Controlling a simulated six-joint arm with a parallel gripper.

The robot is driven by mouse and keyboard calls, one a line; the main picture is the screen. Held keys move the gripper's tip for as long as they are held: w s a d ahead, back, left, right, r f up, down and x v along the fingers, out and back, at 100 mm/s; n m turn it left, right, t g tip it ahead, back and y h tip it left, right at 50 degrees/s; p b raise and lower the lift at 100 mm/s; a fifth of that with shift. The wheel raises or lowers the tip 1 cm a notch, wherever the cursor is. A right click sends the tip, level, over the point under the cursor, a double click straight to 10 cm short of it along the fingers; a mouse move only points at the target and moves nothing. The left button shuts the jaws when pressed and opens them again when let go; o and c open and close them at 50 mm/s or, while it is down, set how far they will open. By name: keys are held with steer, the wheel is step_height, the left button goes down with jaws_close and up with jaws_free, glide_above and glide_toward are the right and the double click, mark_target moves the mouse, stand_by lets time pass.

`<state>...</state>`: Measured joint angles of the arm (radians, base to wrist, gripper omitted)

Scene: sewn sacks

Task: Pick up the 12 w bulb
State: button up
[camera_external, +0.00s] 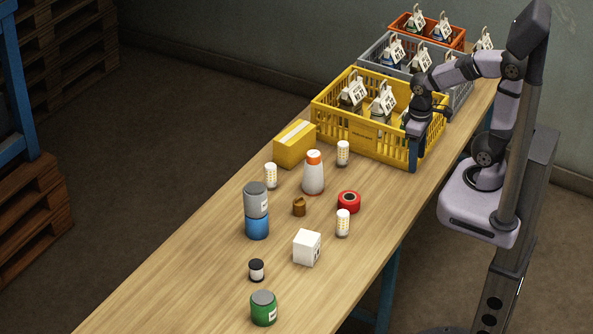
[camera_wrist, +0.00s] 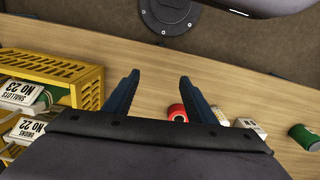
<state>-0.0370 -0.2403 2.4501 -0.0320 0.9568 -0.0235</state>
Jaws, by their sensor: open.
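Three small white bulbs with yellow dotted sides stand upright on the table in the external view: one near the yellow crate (camera_external: 343,153), one by the yellow box (camera_external: 270,176), and one in front of the red tape roll (camera_external: 343,223). Any wattage marking is too small to read, so I cannot tell which is the 12 w bulb. A small white item beside the red roll in the wrist view (camera_wrist: 219,116) looks like a bulb. My gripper (camera_external: 415,148) is beside the yellow crate's right front corner, apart from the bulbs. In the wrist view my gripper (camera_wrist: 158,78) is open and empty.
A white-orange bottle (camera_external: 313,175), red tape roll (camera_external: 349,201), grey-blue cans (camera_external: 257,212), white box (camera_external: 307,248) and green can (camera_external: 264,309) stand among the bulbs.

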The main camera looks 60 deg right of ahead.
steer(key=w+a+n+g+h, duration=0.1)
steer(key=w+n+h, duration=0.1)
steer(key=n, duration=0.3)
steer(key=n+t+h+b, duration=0.3)
steer(key=n+t+h, duration=0.6)
steer(key=n, duration=1.2)
glide_above(347, 222)
steer(key=s+a, duration=0.1)
steer(key=a, duration=0.1)
steer(key=t+y, duration=0.2)
steer(key=f, duration=0.8)
steer(key=d+f, duration=0.1)
steer(key=f, duration=0.3)
steer(key=shift+w+f, duration=0.1)
steer(key=shift+f, duration=0.3)
steer(key=shift+a+f, duration=0.1)
steer(key=shift+f, duration=0.35)
steer(key=shift+w+d+f+g+h+p, duration=0.3)
steer(key=shift+w+d+p, duration=0.3)
steer(key=shift+d+p, duration=0.1)
steer(key=shift+w+a+f+p+x, duration=0.1)
steer(key=shift+p+x, duration=0.25)
steer(key=shift+x, duration=0.55)
steer(key=shift+w+a+f+p+x, duration=0.15)
steer(key=shift+p+x, duration=0.2)
steer(key=shift+x, duration=0.55)
steer(key=shift+a+p+x, duration=0.1)
steer(key=shift+p+x, duration=0.25)
steer(key=shift+x, duration=0.55)
steer(key=c, duration=1.1)
